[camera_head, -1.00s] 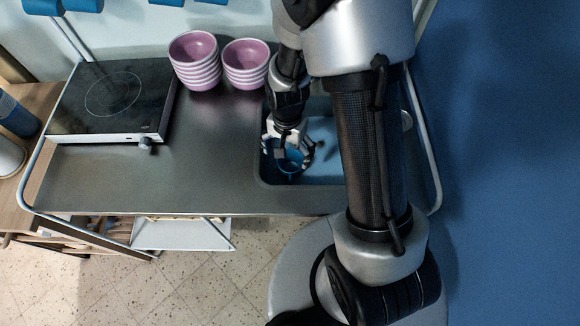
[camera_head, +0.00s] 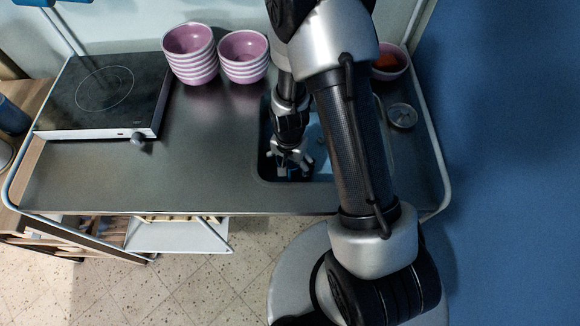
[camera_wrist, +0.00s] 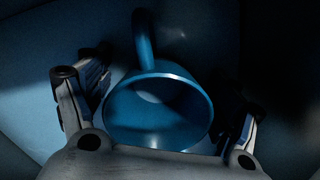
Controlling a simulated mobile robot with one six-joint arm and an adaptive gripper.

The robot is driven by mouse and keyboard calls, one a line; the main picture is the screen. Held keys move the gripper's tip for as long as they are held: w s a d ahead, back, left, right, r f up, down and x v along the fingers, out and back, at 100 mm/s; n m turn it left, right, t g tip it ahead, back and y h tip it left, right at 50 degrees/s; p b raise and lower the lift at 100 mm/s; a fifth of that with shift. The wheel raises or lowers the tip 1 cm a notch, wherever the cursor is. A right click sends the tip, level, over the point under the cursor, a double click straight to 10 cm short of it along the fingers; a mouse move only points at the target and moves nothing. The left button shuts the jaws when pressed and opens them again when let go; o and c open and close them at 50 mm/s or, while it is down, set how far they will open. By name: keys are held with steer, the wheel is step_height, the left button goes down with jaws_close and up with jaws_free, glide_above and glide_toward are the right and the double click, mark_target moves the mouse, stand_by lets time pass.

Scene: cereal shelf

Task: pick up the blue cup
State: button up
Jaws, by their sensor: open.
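The blue cup (camera_wrist: 160,118) is in the sink (camera_head: 320,168), with its round opening facing the wrist camera and its handle (camera_wrist: 143,38) pointing to the top of the wrist view. In the head view only a small bit of the cup (camera_head: 293,173) shows beneath my gripper (camera_head: 291,163). In the wrist view my gripper (camera_wrist: 163,92) is open, with one finger on the left of the cup and one on the right. The right finger is in dark shadow, so contact there cannot be told. The cup's base is hidden.
Two stacks of pink bowls (camera_head: 191,53) (camera_head: 243,57) stand behind the sink's left side. A black hotplate (camera_head: 100,95) is at the left.

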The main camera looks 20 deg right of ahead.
steer(key=shift+r, duration=0.1)
steer(key=shift+c, duration=0.5)
steer(key=c, duration=1.2)
